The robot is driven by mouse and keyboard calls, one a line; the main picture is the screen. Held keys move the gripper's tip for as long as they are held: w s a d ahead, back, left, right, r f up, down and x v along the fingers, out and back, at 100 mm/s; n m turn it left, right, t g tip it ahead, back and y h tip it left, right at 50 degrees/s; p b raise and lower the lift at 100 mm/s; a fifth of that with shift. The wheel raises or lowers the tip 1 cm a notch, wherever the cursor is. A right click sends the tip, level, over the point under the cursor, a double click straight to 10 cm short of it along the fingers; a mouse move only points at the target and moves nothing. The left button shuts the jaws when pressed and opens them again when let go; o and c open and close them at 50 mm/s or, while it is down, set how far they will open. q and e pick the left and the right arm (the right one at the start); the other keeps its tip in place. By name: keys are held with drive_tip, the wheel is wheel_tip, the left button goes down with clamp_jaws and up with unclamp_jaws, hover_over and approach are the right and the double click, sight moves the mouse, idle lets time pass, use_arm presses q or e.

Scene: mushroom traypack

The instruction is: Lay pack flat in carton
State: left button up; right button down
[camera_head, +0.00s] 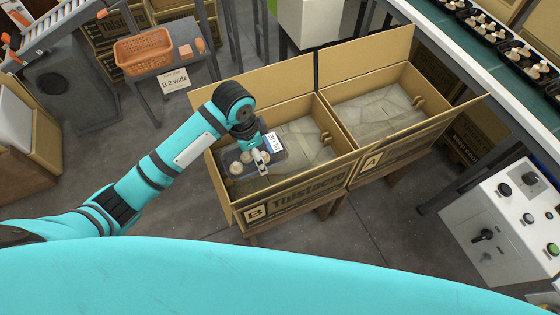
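A dark see-through pack (240,174) of pale mushrooms with a white label is inside the left part of carton B (290,198). It looks roughly level, but I cannot tell whether it touches the carton floor. My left gripper (261,166) is over the pack's right side, below my teal arm. Its fingers are small here and partly merge with the pack and label, so I cannot tell whether they grip it. Carton A (405,138) stands beside carton B on the right, open, with only crumpled lining seen inside. My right gripper is not in view.
Open cardboard flaps stand up around both cartons. A conveyor (480,65) with several mushroom packs runs along the upper right. A white control box (505,225) is at the right. An orange basket (144,51) sits on a grey table behind. The right part of carton B is free.

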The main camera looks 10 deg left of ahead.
use_arm(q)
drive_tip(key=b, duration=0.1)
hover_over(262, 188)
wheel_tip(262, 188, down, 4)
drive_tip(key=shift+f, duration=0.1)
wheel_tip(262, 188, down, 12)
drive_tip(key=shift+s+a+r+b, duration=0.1)
drive_tip(key=shift+r+b, duration=0.15)
drive_tip(key=shift+b, duration=0.75)
drive_tip(key=shift+f, duration=0.6)
drive_tip(key=shift+f+b, duration=0.5)
drive_tip(key=shift+f, duration=1.4)
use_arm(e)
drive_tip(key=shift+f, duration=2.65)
use_arm(q)
drive_tip(key=shift+f, duration=0.15)
drive_tip(key=o, duration=1)
drive_tip(key=shift+o, duration=0.2)
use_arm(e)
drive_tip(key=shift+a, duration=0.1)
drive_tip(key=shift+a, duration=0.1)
